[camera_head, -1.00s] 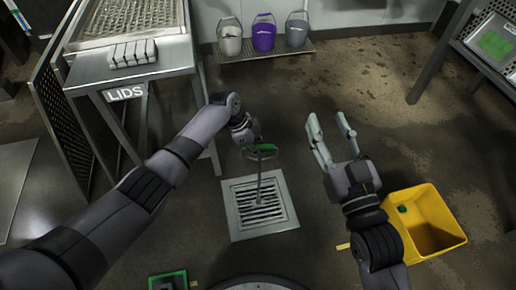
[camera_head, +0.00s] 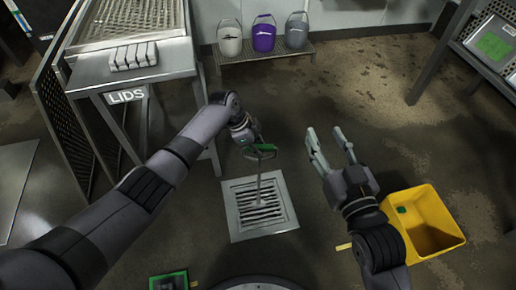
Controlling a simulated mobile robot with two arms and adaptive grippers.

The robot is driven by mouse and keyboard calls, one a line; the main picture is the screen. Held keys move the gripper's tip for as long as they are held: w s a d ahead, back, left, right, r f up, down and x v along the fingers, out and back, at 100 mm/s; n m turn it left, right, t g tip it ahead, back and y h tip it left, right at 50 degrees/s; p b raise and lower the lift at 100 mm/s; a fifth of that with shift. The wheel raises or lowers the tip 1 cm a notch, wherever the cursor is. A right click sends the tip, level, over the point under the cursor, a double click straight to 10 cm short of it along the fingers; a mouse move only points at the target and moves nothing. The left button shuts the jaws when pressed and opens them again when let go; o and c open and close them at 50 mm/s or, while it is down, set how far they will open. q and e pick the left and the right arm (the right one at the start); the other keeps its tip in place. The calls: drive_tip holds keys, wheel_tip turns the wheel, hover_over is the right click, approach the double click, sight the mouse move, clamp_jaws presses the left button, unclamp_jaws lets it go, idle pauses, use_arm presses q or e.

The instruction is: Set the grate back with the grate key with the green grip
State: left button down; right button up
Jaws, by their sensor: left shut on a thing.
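The square metal grate (camera_head: 260,207) lies on the floor at the middle of the head view and looks seated in its frame; I cannot tell whether it is fully flush. The grate key with the green grip (camera_head: 262,150) stands upright above it, its thin shaft reaching down to the slots. My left gripper (camera_head: 252,146) is shut on the grate key at its grip. Whether the key's lower end is hooked in the grate is too small to tell. My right gripper (camera_head: 330,148) is open and empty, to the right of the key and above the floor.
A yellow bin (camera_head: 431,222) with a small green thing inside stands at the right. A steel table with a LIDS sign (camera_head: 125,95) is at upper left. Three buckets (camera_head: 263,36) stand on a low rack at the back wall.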

sight(260, 146)
use_arm(q)
drive_tip(key=shift+r+p, duration=0.35)
drive_tip(key=shift+r, duration=0.05)
drive_tip(key=shift+r+p, duration=0.3)
drive_tip(key=shift+r, duration=0.05)
drive_tip(key=shift+r+p, duration=0.35)
drive_tip(key=shift+r, duration=0.05)
drive_tip(key=shift+r+p, duration=0.35)
use_arm(e)
drive_tip(key=shift+s+d+f+g+h, duration=1.35)
drive_tip(key=shift+s+f+g, duration=1.85)
drive_tip(key=shift+f, duration=2.1)
use_arm(q)
drive_tip(key=shift+r+p, duration=0.35)
drive_tip(key=shift+r, duration=0.3)
drive_tip(key=shift+r+p, duration=0.5)
drive_tip(key=shift+p, duration=0.2)
drive_tip(key=shift+r+p, duration=0.4)
drive_tip(key=shift+r, duration=0.05)
use_arm(e)
drive_tip(key=s+d+f+g, duration=0.2)
drive_tip(key=s+g, duration=0.1)
drive_tip(key=s, duration=0.2)
drive_tip(key=s+d+f+g+h, duration=0.1)
drive_tip(key=s+d+f+g, duration=0.1)
drive_tip(key=s+g, duration=0.2)
drive_tip(key=shift+s+f+m, duration=0.3)
drive_tip(key=shift+s+m, duration=0.1)
drive_tip(key=shift+s, duration=0.4)
